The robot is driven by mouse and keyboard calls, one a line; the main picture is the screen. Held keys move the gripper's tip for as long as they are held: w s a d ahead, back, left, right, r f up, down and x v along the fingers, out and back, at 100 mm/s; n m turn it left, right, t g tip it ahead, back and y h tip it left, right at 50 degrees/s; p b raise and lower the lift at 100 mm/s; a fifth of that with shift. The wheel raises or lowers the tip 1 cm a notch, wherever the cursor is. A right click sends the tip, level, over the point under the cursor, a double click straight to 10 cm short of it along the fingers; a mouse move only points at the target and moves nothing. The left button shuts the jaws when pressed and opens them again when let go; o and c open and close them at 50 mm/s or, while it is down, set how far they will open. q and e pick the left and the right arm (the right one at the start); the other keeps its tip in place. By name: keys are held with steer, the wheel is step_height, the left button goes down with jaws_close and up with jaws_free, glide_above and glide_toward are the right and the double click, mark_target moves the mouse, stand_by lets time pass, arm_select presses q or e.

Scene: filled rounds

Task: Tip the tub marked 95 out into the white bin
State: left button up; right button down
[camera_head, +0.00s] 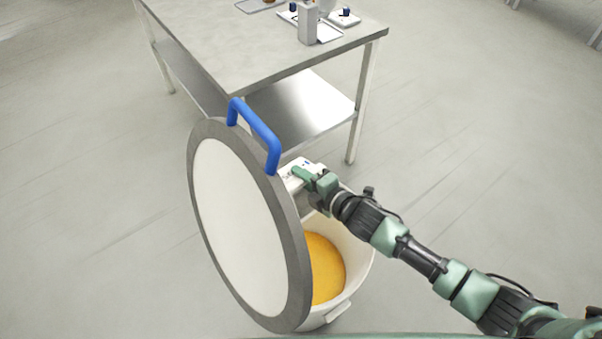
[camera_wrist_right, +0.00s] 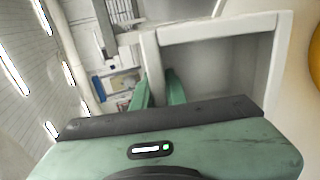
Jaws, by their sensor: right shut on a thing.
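The white bin (camera_head: 361,243) stands on the floor with a rounded yellow mass (camera_head: 325,268) inside. Its round grey-rimmed lid (camera_head: 238,232) with a blue handle (camera_head: 255,134) stands tilted up and hides the bin's left part. My right gripper (camera_head: 303,174) is shut on a pale tub (camera_head: 290,166), above the far side of the bin. Dark marks show on the tub, too small to read. In the right wrist view the fingers (camera_wrist_right: 160,92) grip the tub's wall (camera_wrist_right: 218,27), and the visible part of its inside is bare grey. My left gripper is not in view.
A grey table (camera_head: 245,50) with a lower shelf (camera_head: 300,105) stands behind the bin. Trays (camera_head: 325,33), a grey upright block (camera_head: 308,24) and small items sit at its far end. The floor on both sides is clear.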

mark_target(288, 166)
steer(key=shift+w+r+p, duration=0.15)
steer(key=shift+r+p, duration=0.05)
steer(key=shift+p, duration=0.1)
steer(key=w+g+p, duration=0.1)
steer(key=p, duration=0.1)
steer(key=w+a+g+h+p, duration=0.1)
steer(key=p, duration=0.1)
steer(key=shift+a+r+h, duration=0.2)
steer(key=shift+r+h, duration=0.1)
steer(key=w+f+g+h, duration=0.1)
steer(key=w+a+f+g+h, duration=0.1)
steer(key=g, duration=0.1)
steer(key=shift+a+f, duration=0.2)
steer(key=shift+a, duration=0.1)
steer(key=shift+w+a+f+g+h, duration=0.1)
steer(key=shift+w+a+g+h, duration=0.15)
steer(key=shift+g+h, duration=0.25)
steer(key=shift+w+f+g+h, duration=0.1)
steer(key=shift+f+g+h, duration=0.1)
steer(key=shift+g+h, duration=0.25)
steer(key=g+h+b, duration=0.3)
steer(key=g+b, duration=0.1)
steer(key=b, duration=0.3)
steer(key=shift+s+d+r+g+b, duration=0.1)
steer(key=shift+s+r+g+b, duration=0.2)
steer(key=shift+b, duration=0.65)
steer(key=shift+w, duration=0.1)
steer(key=shift+r, duration=0.15)
